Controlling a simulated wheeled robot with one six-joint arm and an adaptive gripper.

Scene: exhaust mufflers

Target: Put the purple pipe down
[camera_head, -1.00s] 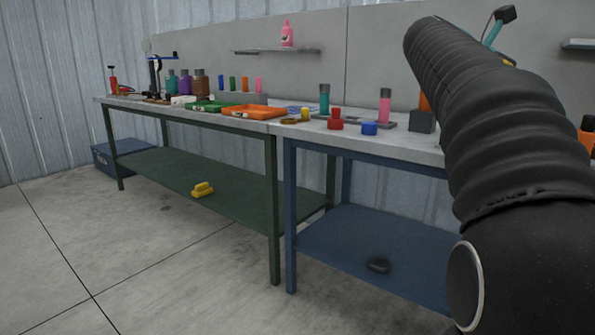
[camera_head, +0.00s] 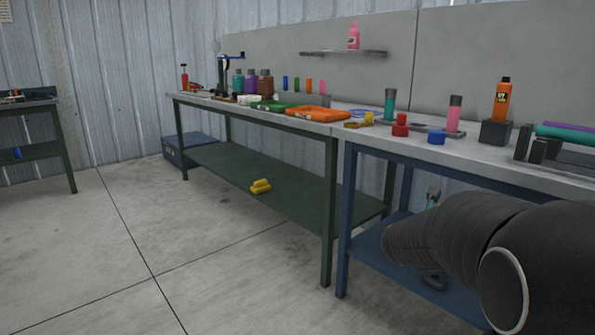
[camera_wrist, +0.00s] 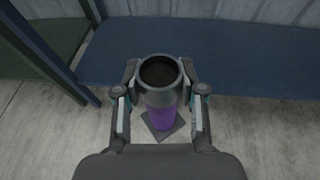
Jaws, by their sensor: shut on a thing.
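The purple pipe (camera_wrist: 165,116) is in my gripper (camera_wrist: 160,74) in the wrist view. It has a wide grey open end facing the camera and a purple body below, with a dark square piece at its far end. The fingers are shut on both sides of the grey end. The pipe hangs over the concrete floor, in front of the blue bench's lower shelf (camera_wrist: 200,55). In the head view my arm reaches low at the right and hides the pipe and most of the gripper.
A blue-legged bench (camera_head: 460,160) carries bottles, caps and, at its right end, a purple rod (camera_head: 570,127) beside a teal one. The floor (camera_head: 90,240) at left is clear.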

